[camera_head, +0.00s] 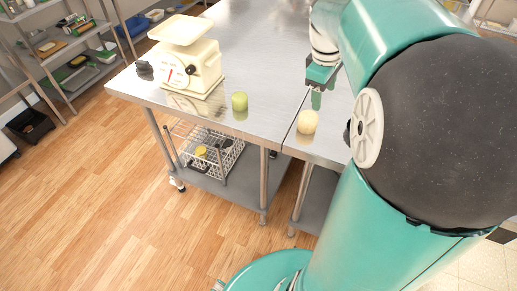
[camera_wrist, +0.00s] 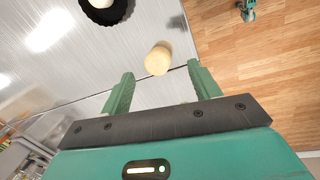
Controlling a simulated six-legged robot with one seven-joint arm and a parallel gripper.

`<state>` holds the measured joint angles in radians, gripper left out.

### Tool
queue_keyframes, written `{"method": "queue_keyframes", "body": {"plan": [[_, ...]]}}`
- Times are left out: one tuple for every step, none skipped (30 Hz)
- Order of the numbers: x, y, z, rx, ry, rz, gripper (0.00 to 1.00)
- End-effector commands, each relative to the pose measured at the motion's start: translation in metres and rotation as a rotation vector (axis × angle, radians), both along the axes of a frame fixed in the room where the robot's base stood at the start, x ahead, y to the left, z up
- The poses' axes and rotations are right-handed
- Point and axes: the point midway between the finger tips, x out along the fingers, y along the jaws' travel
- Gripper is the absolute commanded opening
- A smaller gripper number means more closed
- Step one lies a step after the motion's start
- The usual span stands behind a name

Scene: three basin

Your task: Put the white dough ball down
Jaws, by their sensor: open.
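The pale cream-white dough ball (camera_head: 307,122) stands on the steel table (camera_head: 250,60), near its front edge and close to the seam between two table sections. It also shows in the wrist view (camera_wrist: 158,59), just beyond and between the fingertips, apart from both. My gripper (camera_head: 316,97) is above the table just behind the dough ball in the head view. In the wrist view my gripper (camera_wrist: 158,80) has its two green fingers spread wide with nothing between them.
A cream scale (camera_head: 186,65) and a small dark object (camera_head: 144,69) are further left. A wire rack (camera_head: 205,150) sits on the lower shelf. The wrist view shows a round black item with a white top (camera_wrist: 104,8).

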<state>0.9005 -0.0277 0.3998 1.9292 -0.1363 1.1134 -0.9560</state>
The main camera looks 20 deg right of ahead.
Motion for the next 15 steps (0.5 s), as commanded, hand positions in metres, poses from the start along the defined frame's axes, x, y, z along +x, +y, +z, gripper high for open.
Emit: {"method": "queue_keyframes", "body": {"plan": [[-0.002, 0.027, 0.007, -0.019, -0.030, -0.018, 0.62], [-0.005, 0.040, 0.009, -0.026, -0.050, -0.039, 0.62], [-0.008, 0.058, 0.013, -0.030, -0.078, -0.066, 0.62], [-0.012, 0.070, 0.014, -0.031, -0.101, -0.087, 0.62], [-0.016, 0.083, 0.016, -0.031, -0.125, -0.106, 0.62], [-0.022, 0.099, 0.019, -0.029, -0.157, -0.134, 0.62], [-0.026, 0.110, 0.020, -0.023, -0.182, -0.154, 0.62], [-0.031, 0.121, 0.021, -0.015, -0.208, -0.175, 0.62], [-0.038, 0.135, 0.022, -0.001, -0.241, -0.202, 0.62], [-0.044, 0.146, 0.022, 0.012, -0.267, -0.222, 0.62], [-0.050, 0.156, 0.022, 0.027, -0.293, -0.240, 0.62], [-0.058, 0.168, 0.022, 0.052, -0.324, -0.269, 0.62], [-0.064, 0.178, 0.021, 0.073, -0.347, -0.287, 0.62], [-0.071, 0.186, 0.020, 0.096, -0.370, -0.307, 0.62], [-0.079, 0.196, 0.019, 0.129, -0.396, -0.331, 0.62]]}}
